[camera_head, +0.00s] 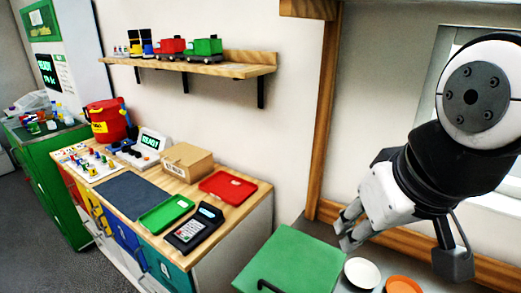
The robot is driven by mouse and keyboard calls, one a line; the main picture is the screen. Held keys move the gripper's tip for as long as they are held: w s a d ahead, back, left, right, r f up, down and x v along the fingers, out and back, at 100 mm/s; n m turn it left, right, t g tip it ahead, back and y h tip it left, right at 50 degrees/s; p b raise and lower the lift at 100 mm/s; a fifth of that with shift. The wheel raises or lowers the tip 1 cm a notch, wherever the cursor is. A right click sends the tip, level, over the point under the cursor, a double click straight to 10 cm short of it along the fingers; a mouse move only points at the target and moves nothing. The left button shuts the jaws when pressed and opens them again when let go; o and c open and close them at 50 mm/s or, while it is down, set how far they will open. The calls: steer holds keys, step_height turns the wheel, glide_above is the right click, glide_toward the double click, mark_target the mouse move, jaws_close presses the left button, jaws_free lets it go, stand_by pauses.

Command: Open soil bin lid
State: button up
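A flat green lid (290,258) with a dark handle (268,286) near its front edge lies at the bottom centre. It looks closed, and its front edge is cut off by the frame. No label shows on it, so I cannot confirm that it is the soil bin's lid. My gripper (345,233) is at the right, above and beyond the lid's right back corner, apart from the handle. Its fingers look spread, with nothing between them.
A white bowl (362,273) and an orange dish (403,285) sit right of the lid. A wooden post (327,110) and wall stand behind. Left is a counter with a red tray (228,186), green tray (166,213), card terminal (194,230) and cardboard box (187,160).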

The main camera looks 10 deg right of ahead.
steer(key=shift+s+d+r, duration=0.15)
steer(key=shift+s, duration=0.2)
steer(key=shift+c, duration=1.1)
steer(key=shift+s, duration=0.1)
steer(key=c, duration=0.4)
steer(key=shift+w+f, duration=0.2)
steer(key=shift+w, duration=0.1)
jaws_close()
steer(key=w+a+f+n+g+h+p, duration=0.1)
steer(key=w+a+f+n+p, duration=0.15)
steer(key=a+f+n, duration=0.8)
steer(key=w+a+f+n+g+h+p, duration=0.2)
steer(key=w+a+f+n, duration=0.3)
steer(key=n, duration=1.1)
steer(key=s+a+x, duration=0.1)
steer(key=x, duration=1)
steer(key=shift+f, duration=0.3)
